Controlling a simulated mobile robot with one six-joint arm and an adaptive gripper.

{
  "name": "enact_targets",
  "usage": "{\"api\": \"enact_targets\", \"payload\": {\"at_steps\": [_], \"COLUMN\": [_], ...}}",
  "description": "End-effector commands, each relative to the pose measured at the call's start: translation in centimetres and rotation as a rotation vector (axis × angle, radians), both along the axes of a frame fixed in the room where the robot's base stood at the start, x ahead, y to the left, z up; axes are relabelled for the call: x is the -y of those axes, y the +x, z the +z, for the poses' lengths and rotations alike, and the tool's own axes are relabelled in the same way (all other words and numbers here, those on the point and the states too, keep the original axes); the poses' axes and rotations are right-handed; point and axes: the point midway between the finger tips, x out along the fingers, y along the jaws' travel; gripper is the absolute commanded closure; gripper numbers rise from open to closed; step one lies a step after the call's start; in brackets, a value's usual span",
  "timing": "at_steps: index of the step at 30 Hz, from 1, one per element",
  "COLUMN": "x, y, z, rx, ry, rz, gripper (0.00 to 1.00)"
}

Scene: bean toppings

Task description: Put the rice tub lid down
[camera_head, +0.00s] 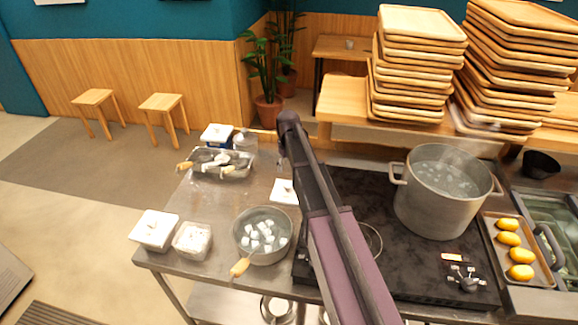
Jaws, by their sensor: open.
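A white square lid (283,191) with a small dark mark lies on or just above the steel counter, close left of my arm; its right edge may be hidden by the arm. An open tub (193,241) with pale contents, possibly the rice tub, stands near the counter's front left. A white lidded tub (153,230) stands left of it, and a blue tub with a white lid (217,133) stands at the back. My arm crosses the middle of the view. My gripper is not visible; the arm's upper end hides what lies behind it.
A pot with white cubes (264,235) and a wooden-handled tool stands left of the arm. A tray of utensils (218,164) is behind. Right are a large steaming pot (443,190) on the black cooktop and a tray of yellow items (516,250). Bare counter (208,201) lies between.

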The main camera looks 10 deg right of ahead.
Motion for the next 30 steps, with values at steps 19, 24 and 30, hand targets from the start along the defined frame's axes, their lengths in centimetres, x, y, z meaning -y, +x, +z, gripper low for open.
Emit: {"api": "enact_targets", "payload": {"at_steps": [19, 24, 30], "x": [0.0, 0.1, 0.1], "y": [0.0, 0.0, 0.0], "z": [1.7, 1.7, 1.7], "rx": [0.0, 0.0, 0.0], "ry": [0.0, 0.0, 0.0], "rz": [-0.001, -0.001, -0.001], "gripper": [0.2, 0.2, 0.2]}}
